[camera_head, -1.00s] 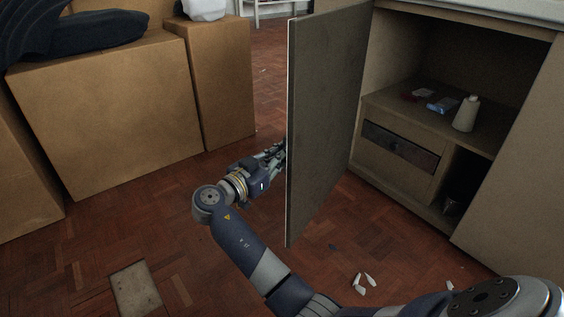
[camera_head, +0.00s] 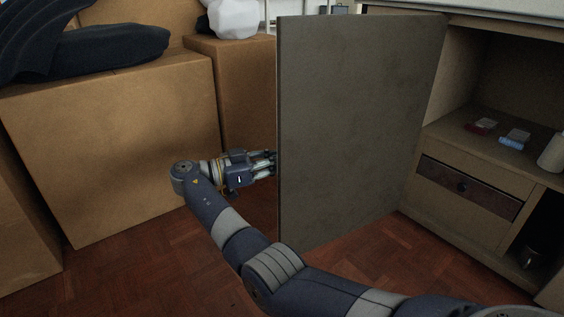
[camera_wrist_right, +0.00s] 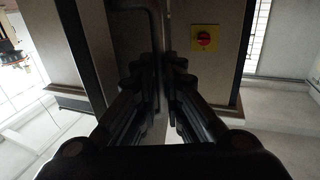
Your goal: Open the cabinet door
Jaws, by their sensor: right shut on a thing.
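The cabinet door (camera_head: 350,120) stands swung well open from the cabinet (camera_head: 450,85), its flat inner face towards me. My right gripper (camera_head: 272,163) is at the door's free edge, on the outer side. The door hides the ends of its fingers in the head view. In the right wrist view my right gripper (camera_wrist_right: 160,68) is closed around a thin bent metal handle (camera_wrist_right: 155,18); the exact contact is dark. My left gripper is not in view.
Inside the cabinet are a drawer (camera_head: 462,187), small boxes (camera_head: 514,138) and a pale bottle (camera_head: 552,152). Large cardboard boxes (camera_head: 120,150) stand left of my right arm, close behind the gripper. A red knob on a yellow plate (camera_wrist_right: 204,39) shows in the wrist view.

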